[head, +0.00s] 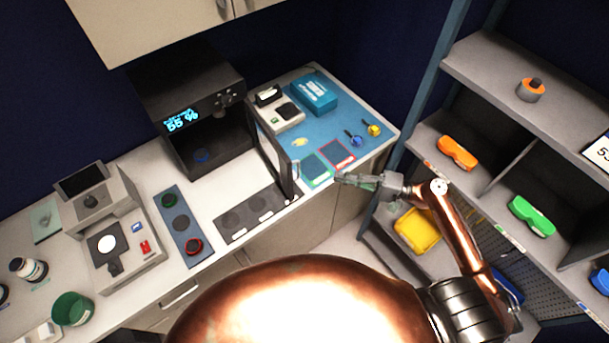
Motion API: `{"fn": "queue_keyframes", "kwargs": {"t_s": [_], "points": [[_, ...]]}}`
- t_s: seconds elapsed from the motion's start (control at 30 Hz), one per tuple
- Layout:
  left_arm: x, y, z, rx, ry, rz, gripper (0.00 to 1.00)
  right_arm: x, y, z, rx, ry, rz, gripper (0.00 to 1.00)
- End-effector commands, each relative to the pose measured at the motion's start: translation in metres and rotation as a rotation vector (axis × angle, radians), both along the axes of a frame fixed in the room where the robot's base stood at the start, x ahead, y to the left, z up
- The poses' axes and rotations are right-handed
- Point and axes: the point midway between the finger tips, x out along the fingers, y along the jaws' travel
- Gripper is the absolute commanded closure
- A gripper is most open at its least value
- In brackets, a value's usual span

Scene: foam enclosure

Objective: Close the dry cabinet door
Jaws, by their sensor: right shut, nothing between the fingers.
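The dry cabinet (196,108) is a black box with a blue "55 %" display on the counter. Its dark-framed door (271,155) stands open, swung out from the right side toward the front of the counter. My right gripper (345,180) is shut and empty, just to the right of the door's outer edge, above the front of the blue mat. A small gap seems to lie between the fingertips and the door. My left gripper is not in view.
A dark tray (240,222) with round recesses lies in front of the cabinet, near the door. A blue box (313,92) and small devices stand on the blue mat (330,125). Grey shelves (484,85) with colored items stand at the right.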

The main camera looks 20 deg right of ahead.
Motion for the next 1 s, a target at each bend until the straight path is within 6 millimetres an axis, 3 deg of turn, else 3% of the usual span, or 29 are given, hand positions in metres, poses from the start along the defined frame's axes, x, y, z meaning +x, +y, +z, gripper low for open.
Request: {"fn": "queue_keyframes", "kwargs": {"t_s": [0.43, 0.6, 1.0], "points": [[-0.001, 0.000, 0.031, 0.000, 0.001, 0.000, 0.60, 0.046, 0.076, 0.004, 0.000, -0.001, 0.000, 1.00], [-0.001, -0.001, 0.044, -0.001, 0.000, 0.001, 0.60, 0.038, 0.099, 0.002, -0.001, 0.001, -0.002, 1.00], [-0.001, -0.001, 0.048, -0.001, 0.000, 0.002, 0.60, 0.035, 0.112, -0.001, -0.001, 0.001, -0.004, 1.00]]}}
